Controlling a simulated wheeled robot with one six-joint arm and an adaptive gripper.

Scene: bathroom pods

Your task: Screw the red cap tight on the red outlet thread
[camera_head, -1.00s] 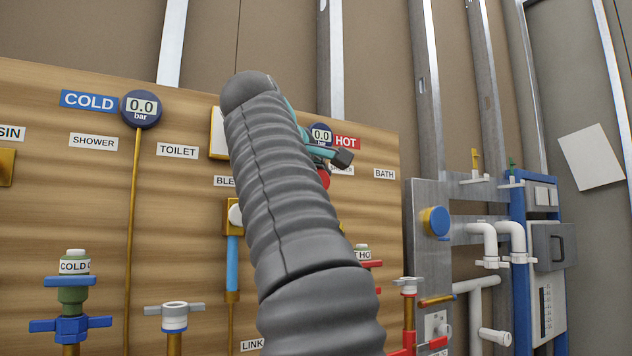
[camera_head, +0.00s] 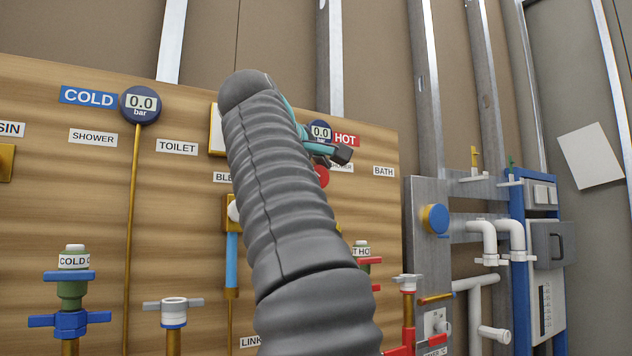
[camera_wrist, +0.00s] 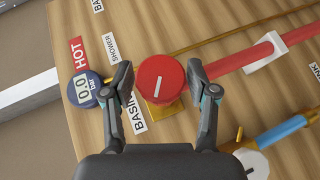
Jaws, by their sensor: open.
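The round red cap (camera_wrist: 162,79) has a white line on its face and sits at a brass fitting (camera_wrist: 164,108) on the wooden board. In the wrist view it lies between the two fingers of my open gripper (camera_wrist: 160,84), with a visible gap on each side. The red outlet thread is hidden behind the cap, so I cannot tell how far the cap is screwed on. In the head view, my gripper (camera_head: 328,153) is mostly behind my arm, and part of a red disc (camera_head: 322,177) shows just below it.
A HOT gauge (camera_wrist: 86,88) and a BASIN label (camera_wrist: 134,112) are left of the cap. A red pipe (camera_wrist: 240,56) runs right of it, and a blue pipe (camera_wrist: 281,131) lies lower right. A COLD gauge (camera_head: 141,105) is on the board's left.

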